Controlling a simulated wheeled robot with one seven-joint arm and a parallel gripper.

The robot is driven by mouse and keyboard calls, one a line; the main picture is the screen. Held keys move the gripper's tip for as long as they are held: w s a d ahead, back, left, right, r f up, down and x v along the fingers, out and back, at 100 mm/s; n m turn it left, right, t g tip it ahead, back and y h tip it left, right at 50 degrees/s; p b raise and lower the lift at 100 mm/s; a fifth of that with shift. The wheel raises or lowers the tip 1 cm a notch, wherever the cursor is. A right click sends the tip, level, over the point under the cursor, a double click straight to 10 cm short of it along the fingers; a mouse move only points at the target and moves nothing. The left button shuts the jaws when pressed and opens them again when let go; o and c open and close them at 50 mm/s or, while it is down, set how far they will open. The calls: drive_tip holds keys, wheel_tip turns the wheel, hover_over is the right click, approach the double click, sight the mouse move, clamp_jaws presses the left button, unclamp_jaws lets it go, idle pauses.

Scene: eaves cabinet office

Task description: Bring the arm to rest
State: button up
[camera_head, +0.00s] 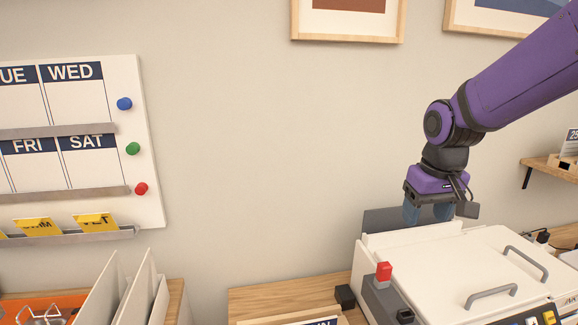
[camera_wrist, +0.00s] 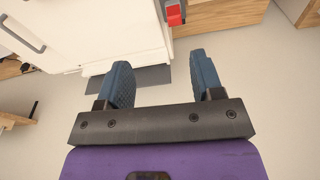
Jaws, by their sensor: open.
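My purple arm reaches in from the upper right in the head view. My gripper (camera_head: 428,213) points down above the back edge of a white machine (camera_head: 440,262). In the wrist view my gripper (camera_wrist: 162,82) shows two blue fingers spread apart, with nothing between them but a view of the machine's edge, a dark grey panel (camera_wrist: 140,78) and the wall. I cannot tell from the head view how close the fingertips are to the machine.
The machine has two grey handles (camera_head: 490,297) and a red switch (camera_head: 383,272). A weekly board (camera_head: 150,195) hangs at left above white file holders (camera_head: 104,292). Framed pictures (camera_head: 348,38) hang above. A small shelf (camera_head: 540,168) is at right. The middle wall is bare.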

drive_tip(key=s+d+r+t, duration=0.1)
drive_tip(key=s+r, duration=0.3)
drive_tip(key=s, duration=0.5)
drive_tip(key=s+d+r+m+t, duration=0.1)
drive_tip(key=s+d+r+t, duration=0.1)
drive_tip(key=s, duration=0.8)
wheel_tip(320, 180, up, 2)
drive_tip(key=shift+d+m+t, duration=0.3)
drive_tip(key=shift+d, duration=0.2)
drive_tip(key=shift+w, duration=0.1)
